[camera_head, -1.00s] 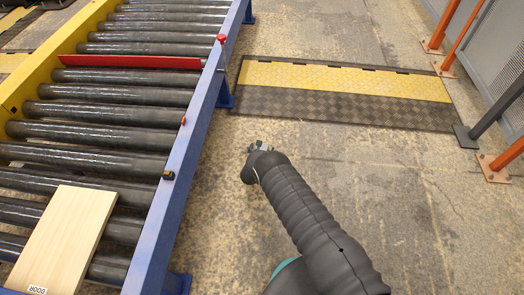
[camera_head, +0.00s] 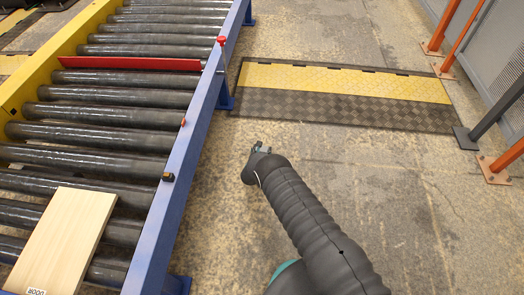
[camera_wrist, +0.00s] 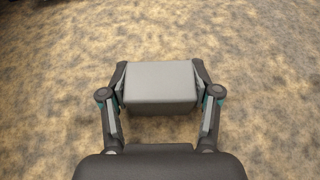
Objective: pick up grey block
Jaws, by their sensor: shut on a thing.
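The grey block (camera_wrist: 160,84) is a plain box seen close up in the wrist view, between the two fingers of my gripper (camera_wrist: 161,88). A finger presses on its left side and another on its right side, so my gripper is shut on it. Concrete floor shows around the block in that view; how high it is held I cannot tell. In the head view my gripper (camera_head: 261,148) is small, over the floor to the right of the conveyor. The block is hard to make out there.
A roller conveyor with a blue side rail (camera_head: 186,150) runs along the left. A pale wooden board (camera_head: 62,240) lies on its rollers, and a red bar (camera_head: 130,63) crosses them. A yellow and black floor ramp (camera_head: 345,95) lies ahead. Orange posts (camera_head: 497,165) stand at the right.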

